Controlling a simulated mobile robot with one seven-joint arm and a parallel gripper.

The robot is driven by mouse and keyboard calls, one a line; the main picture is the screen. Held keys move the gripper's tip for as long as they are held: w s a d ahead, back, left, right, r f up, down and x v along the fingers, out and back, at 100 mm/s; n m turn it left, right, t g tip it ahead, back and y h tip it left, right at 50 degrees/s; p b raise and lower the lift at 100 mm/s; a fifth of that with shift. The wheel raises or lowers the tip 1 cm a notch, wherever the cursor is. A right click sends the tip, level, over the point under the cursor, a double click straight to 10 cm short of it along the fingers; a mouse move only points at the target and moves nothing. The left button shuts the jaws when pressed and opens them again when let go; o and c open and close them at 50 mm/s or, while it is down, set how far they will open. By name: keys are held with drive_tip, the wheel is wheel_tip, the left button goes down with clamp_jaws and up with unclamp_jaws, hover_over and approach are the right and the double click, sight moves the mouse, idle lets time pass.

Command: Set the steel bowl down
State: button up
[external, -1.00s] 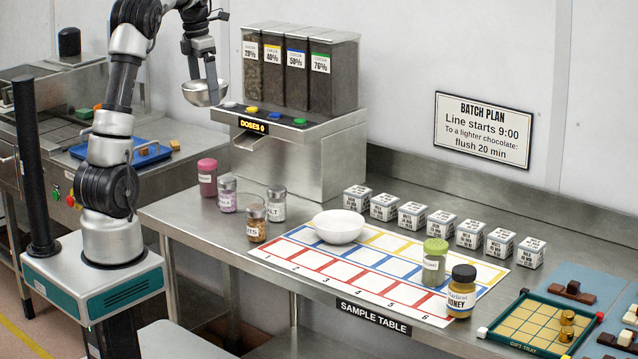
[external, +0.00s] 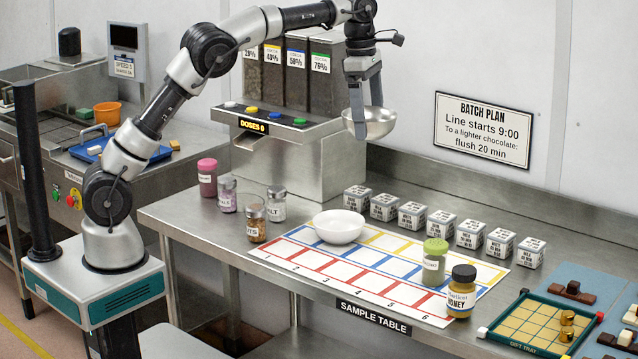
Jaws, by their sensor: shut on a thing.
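The steel bowl (external: 379,124) is a shiny, shallow metal bowl held in the air in front of the right end of the dispenser. My gripper (external: 359,122) points down and is shut on the bowl's left rim. The bowl looks roughly level and is well above the table, apart from any surface. Below it is the steel sample table (external: 420,204) with a white mat (external: 268,249) of numbered yellow, blue and red cells. A white bowl (external: 339,226) sits on the back left part of the mat.
The dispenser (external: 300,165) stands at the back left. White labelled cubes (external: 411,215) line the back. Several jars stand left of the mat, including a nuts jar (external: 257,224). A green-lidded jar (external: 434,262) and honey jar (external: 461,291) stand at its right. A gift tray (external: 508,345) is front right.

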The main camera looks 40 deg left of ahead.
drive_tip(key=s+d+m, duration=0.2)
drive_tip(key=s+d, duration=0.1)
drive_tip(key=d, duration=0.4)
drive_tip(key=f, duration=2.3)
drive_tip(key=shift+s+d+f, duration=0.15)
drive_tip(key=shift+d+f, duration=0.05)
drive_tip(key=shift+f, duration=0.1)
drive_tip(key=shift+f+b, duration=0.4)
drive_tip(key=shift+f, duration=1.95)
drive_tip(key=o, duration=0.7)
drive_tip(key=shift+f, duration=0.2)
drive_tip(key=shift+c, duration=0.2)
drive_tip(key=shift+o, duration=0.4)
drive_tip(key=shift+r, duration=0.1)
wheel_tip(320, 180, up, 12)
drive_tip(key=a, duration=0.1)
drive_tip(key=shift+s+a+p, duration=0.15)
drive_tip(key=shift+a+p, duration=0.1)
drive_tip(key=shift+p, duration=0.15)
drive_tip(key=shift+r, duration=0.1)
